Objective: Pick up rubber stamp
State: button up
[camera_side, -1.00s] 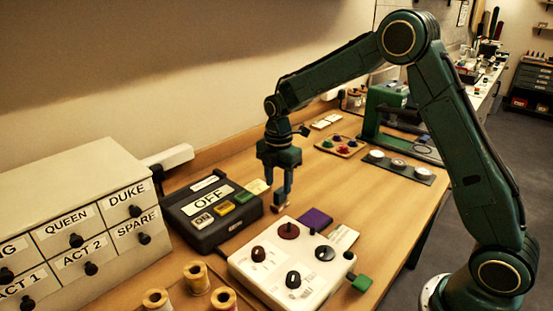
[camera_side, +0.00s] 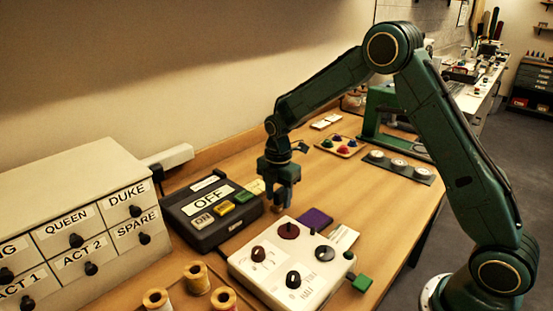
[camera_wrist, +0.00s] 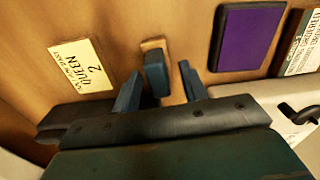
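The rubber stamp (camera_wrist: 156,68) has a pale wooden base and a dark blue handle. It stands on the table, and in the side view (camera_side: 277,210) only its lower part shows below my gripper (camera_side: 281,198). In the wrist view my gripper (camera_wrist: 160,88) is open, with one finger on each side of the handle. Gaps show between the handle and both fingers. In the side view the fingers hide the handle.
A purple pad (camera_wrist: 248,38) lies to the right in the wrist view. A cream card (camera_wrist: 82,67) lies to the left. A dark box marked OFF (camera_side: 185,215) and a white knob panel (camera_side: 265,270) stand close around the stamp, leaving little room.

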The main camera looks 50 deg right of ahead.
aim_at(278, 191)
grip_shut()
jog(key=shift+r, duration=0.1)
notch_tip(278, 191, up, 20)
dwell(0.7)
jog(key=c, duration=0.8)
grip_release()
jog(key=shift+c, duration=0.2)
